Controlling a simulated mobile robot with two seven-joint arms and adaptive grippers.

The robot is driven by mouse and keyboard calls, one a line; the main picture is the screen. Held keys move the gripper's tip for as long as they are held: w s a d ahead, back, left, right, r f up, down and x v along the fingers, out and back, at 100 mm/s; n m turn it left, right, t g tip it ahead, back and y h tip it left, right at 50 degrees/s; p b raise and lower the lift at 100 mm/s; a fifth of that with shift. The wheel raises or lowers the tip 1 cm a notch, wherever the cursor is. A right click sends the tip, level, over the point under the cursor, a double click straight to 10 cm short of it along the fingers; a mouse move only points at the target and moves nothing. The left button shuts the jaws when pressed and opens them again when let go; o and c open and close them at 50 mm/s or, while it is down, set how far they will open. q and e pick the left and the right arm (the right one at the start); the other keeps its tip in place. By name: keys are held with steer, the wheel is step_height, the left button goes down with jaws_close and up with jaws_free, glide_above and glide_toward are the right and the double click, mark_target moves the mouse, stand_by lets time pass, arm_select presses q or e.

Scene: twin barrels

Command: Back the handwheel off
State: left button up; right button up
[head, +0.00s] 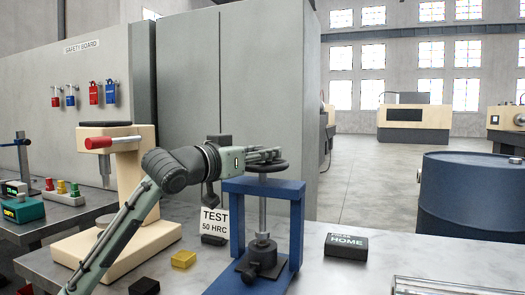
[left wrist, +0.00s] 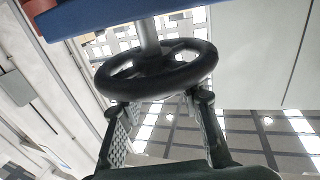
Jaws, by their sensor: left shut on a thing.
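The handwheel (head: 266,166) is a dark round wheel on top of an upright grey spindle (head: 262,212), which passes through a blue frame (head: 297,232) on the bench. My left gripper (head: 265,154) reaches in from the left at wheel height and is shut on the handwheel. In the left wrist view, the black wheel (left wrist: 155,85) fills the gap between the two fingertips of my left gripper (left wrist: 160,104), which meet its rim on either side. The spindle (left wrist: 149,35) runs from its hub to the blue frame (left wrist: 95,14). My right gripper is not in view.
A beige tester (head: 128,185) with a red handle stands left of the frame. A "TEST 50 HRC" sign (head: 214,222), a yellow block (head: 183,259) and a black "HOME" box (head: 346,246) are on the bench (head: 400,262). A blue barrel (head: 470,195) stands behind it at right.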

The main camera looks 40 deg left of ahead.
arm_select(q)
steer(key=o, duration=1.2)
steer(key=s, duration=1.2)
steer(key=shift+a, duration=0.3)
